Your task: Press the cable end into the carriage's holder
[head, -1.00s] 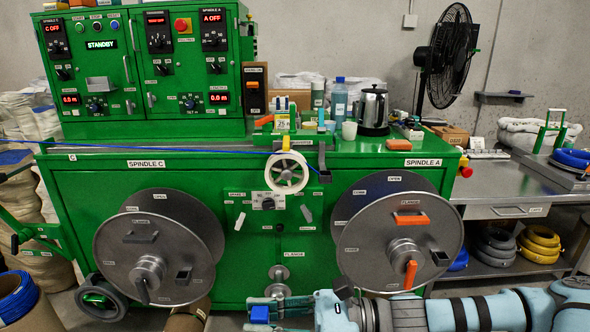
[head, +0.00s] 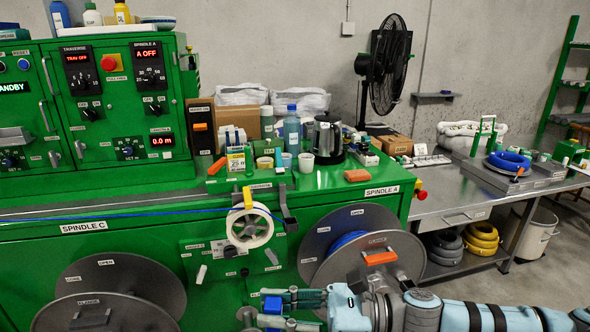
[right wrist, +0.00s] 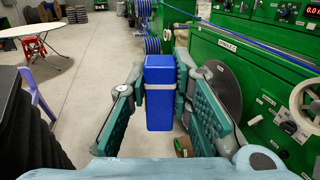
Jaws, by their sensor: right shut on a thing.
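My right gripper (head: 273,304) is shut on a blue block (head: 271,305) with a pale band. The right wrist view shows the block (right wrist: 160,95) upright between the teal fingers (right wrist: 160,100). The gripper is low in front of the green machine, below the carriage's cream wheel (head: 250,240) and apart from it. A thin blue cable (head: 150,213) runs from the left along the machine front to the wheel's top. Beside the wheel is a dark bracket (head: 289,222); the cable end near it is too small to make out clearly. My left gripper is out of view.
The Spindle A reel (head: 405,272) stands just above my right arm, with an orange handle. The Spindle C reel (head: 110,275) is lower left. Bottles, cups and a kettle (head: 328,137) crowd the green top. A steel bench (head: 470,196) is at right. The right wrist view shows open floor (right wrist: 105,55).

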